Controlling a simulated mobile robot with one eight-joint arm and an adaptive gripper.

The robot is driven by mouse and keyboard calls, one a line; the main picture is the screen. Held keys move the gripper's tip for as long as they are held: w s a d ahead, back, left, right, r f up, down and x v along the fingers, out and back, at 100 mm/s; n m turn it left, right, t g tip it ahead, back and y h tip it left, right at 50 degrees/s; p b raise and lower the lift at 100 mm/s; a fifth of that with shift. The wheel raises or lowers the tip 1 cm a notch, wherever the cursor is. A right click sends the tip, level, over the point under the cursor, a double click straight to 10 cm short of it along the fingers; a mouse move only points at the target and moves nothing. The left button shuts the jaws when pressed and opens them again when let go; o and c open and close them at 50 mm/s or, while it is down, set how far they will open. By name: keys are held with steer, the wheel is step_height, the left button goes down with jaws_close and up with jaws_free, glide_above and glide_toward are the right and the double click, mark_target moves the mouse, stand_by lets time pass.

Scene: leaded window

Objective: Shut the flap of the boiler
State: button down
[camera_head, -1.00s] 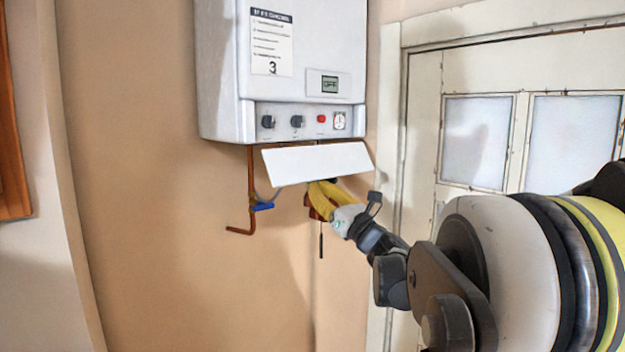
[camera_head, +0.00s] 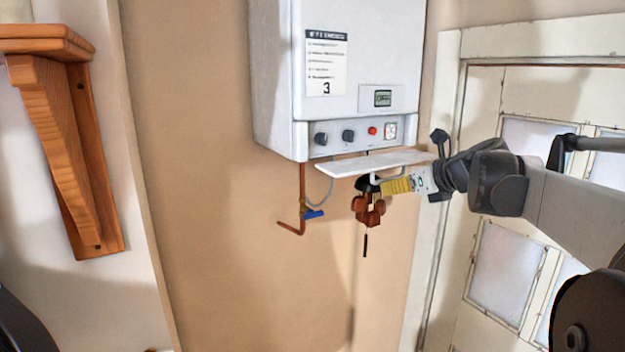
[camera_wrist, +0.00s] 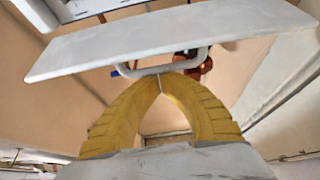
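The boiler (camera_head: 330,70) is a white box on the wall. Its flap (camera_head: 375,163) is a white panel under the control strip, standing out almost level, so it is open. In the wrist view the flap (camera_wrist: 165,42) spans the upper part, with a pale U-shaped handle (camera_wrist: 128,71) on its underside. My gripper (camera_head: 380,187) is below the flap at the handle. In the wrist view the yellow fingers of my gripper (camera_wrist: 160,77) meet at their tips, right at the handle's crossbar. They look shut with nothing clearly between them; whether they touch the bar is hard to tell.
Copper pipe (camera_head: 302,200) with a blue valve lever (camera_head: 313,214) hangs below the boiler at left. A brownish-red fitting (camera_head: 367,208) hangs just below my gripper. A wooden bracket (camera_head: 75,140) is at far left. A paned white frame (camera_head: 507,262) stands at right.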

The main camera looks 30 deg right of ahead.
steer(key=r, duration=0.1)
steer(key=s+r+p, duration=0.1)
steer(key=shift+r, duration=0.3)
step_height(320, 180, up, 6)
steer(key=p, duration=0.1)
steer(key=shift+w+p, duration=0.2)
steer(key=shift+p, duration=0.15)
steer(key=shift+f, duration=0.1)
stand_by(0.9)
